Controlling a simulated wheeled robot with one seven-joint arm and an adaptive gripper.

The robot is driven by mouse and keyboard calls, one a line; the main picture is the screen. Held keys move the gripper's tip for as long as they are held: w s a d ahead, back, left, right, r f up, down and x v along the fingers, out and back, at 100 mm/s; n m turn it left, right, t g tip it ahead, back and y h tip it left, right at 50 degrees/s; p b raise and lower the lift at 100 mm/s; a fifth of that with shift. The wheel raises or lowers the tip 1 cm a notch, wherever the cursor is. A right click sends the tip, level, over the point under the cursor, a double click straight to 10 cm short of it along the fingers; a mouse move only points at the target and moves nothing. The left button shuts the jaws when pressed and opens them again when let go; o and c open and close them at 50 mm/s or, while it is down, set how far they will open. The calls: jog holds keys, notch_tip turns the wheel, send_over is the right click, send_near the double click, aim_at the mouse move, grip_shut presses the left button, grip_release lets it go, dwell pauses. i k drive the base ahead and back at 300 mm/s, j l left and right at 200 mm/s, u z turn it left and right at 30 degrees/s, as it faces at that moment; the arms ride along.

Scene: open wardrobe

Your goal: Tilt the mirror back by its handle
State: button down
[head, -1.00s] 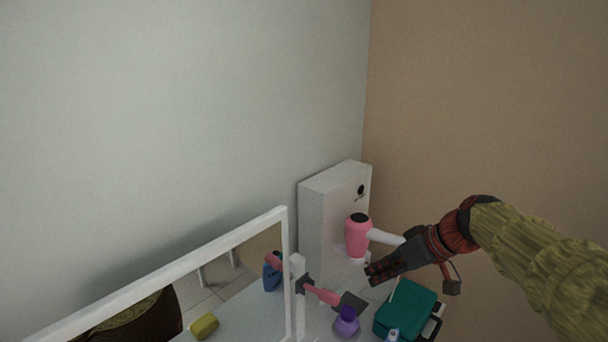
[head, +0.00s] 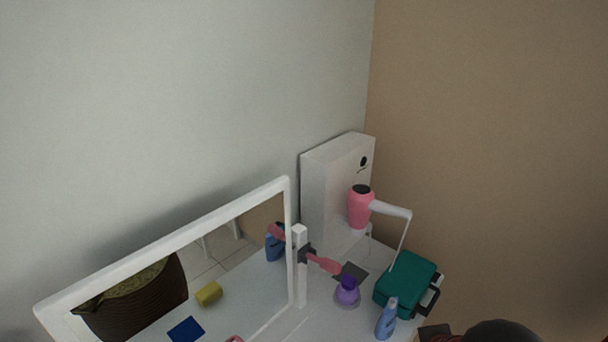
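The mirror (head: 165,236) has a white frame and stands tilted across the lower left of the head view. Its lower part is cut off by the frame's bottom edge. A pink handle (head: 322,263) sticks out to the right from a dark bracket beside the white post (head: 299,270) at the mirror's right side. Only a dark and red part of my gripper (head: 436,334) shows at the bottom edge, right of centre, well apart from the handle. Its fingers cannot be made out, so whether it is open or shut is unclear.
Right of the handle stand a purple bottle (head: 347,292), a blue bottle (head: 386,320) and a teal case (head: 406,282). The mirror glass reflects a yellow item and a basket. Walls close off the back and right.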

aim_at(225, 275)
jog(key=u, duration=1.25)
